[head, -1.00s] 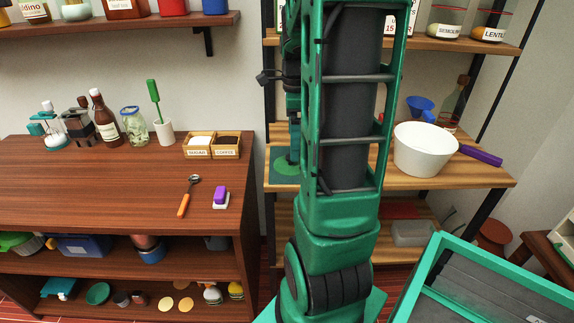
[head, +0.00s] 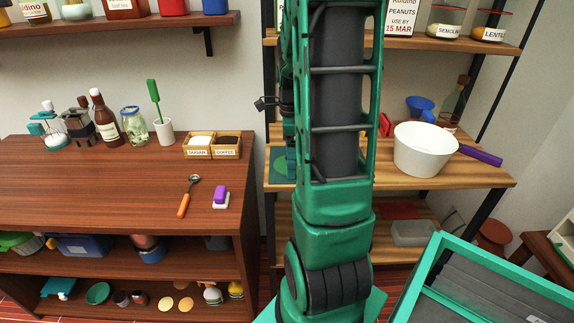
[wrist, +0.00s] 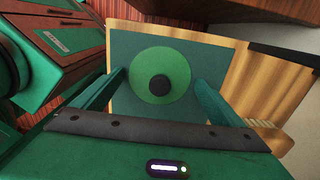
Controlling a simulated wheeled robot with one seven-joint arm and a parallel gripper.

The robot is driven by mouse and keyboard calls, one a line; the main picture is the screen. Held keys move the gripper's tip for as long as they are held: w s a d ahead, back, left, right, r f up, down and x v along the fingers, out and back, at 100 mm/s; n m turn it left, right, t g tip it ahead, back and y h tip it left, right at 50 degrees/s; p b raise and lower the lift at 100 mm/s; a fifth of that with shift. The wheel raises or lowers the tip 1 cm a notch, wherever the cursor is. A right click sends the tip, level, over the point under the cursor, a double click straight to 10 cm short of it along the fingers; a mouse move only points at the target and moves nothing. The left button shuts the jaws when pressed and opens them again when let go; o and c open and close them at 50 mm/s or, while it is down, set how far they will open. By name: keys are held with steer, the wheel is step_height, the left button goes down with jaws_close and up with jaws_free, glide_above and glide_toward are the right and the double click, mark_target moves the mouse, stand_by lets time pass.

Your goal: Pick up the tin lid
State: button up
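The tin lid (wrist: 160,84) shows in the wrist view as a round green disc with a black knob at its middle. It lies on a dark green square mat (wrist: 215,55). My gripper (wrist: 160,79) is open, with one green finger on each side of the lid in the picture. Nothing is held between the fingers, and I cannot tell the height of the fingertips over the lid. In the head view, part of the green lid (head: 280,167) shows on the wooden shelf, left of my arm. My arm hides the rest, and the gripper is not clear there.
The mat lies on a wooden shelf board (head: 400,182). The brown counter (head: 100,185) at left holds bottles, a spoon and small boxes.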

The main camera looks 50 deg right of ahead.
steer(key=c, duration=0.7)
